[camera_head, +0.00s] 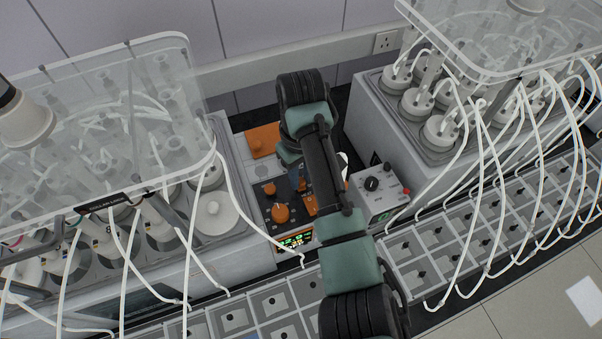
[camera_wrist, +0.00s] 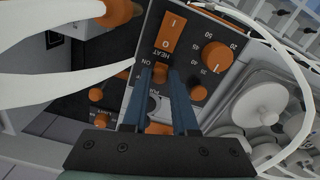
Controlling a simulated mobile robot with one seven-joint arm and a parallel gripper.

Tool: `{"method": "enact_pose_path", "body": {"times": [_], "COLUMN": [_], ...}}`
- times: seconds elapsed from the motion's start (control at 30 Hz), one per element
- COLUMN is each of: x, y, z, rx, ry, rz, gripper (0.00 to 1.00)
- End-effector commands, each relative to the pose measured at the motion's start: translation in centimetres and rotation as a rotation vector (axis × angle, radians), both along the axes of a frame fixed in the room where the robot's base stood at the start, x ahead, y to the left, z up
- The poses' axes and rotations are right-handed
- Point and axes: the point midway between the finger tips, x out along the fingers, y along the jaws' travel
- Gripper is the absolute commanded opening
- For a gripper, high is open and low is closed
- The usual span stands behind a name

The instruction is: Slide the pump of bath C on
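The control panel (camera_head: 283,208) of the left bath shows dark in the head view, with orange knobs and a lit display. In the wrist view the panel (camera_wrist: 196,50) carries HEAT and ON labels, an orange I/O rocker (camera_wrist: 170,30), a numbered orange dial (camera_wrist: 215,55) and a partly hidden pump label. My gripper (camera_wrist: 161,72) is over this panel, its two blue fingers partly apart. A small orange piece shows between the fingertips; I cannot tell whether they touch it. Another orange piece (camera_wrist: 160,128) shows lower between the fingers. I cannot read which bath is C.
The left bath (camera_head: 236,255) and right bath (camera_head: 362,118) have clear lids and white tubes close by. A grey control box (camera_head: 378,190) stands at right. White tubes hang over the compartment rows (camera_head: 405,250) in front. An orange square (camera_head: 263,140) lies behind the panel.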

Motion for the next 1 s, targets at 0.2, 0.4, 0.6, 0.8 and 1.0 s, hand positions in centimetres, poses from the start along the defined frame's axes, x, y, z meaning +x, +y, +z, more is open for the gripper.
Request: {"method": "enact_pose_path", "body": {"times": [0.2,0.4,0.6,0.8,1.0], "x": [-0.1,-0.1,0.1,0.1,0.1], "y": [0.0,0.1,0.1,0.1,-0.2], "z": [-0.2,-0.2,0.9,5.1,9.7], "rx": [0.0,0.001,0.001,0.001,-0.002], "ry": [0.004,0.001,-0.004,-0.006,-0.001], "rz": [0.0,0.001,0.002,0.002,-0.001], "gripper": [0.56,0.56,0.56,0.56,0.56]}}
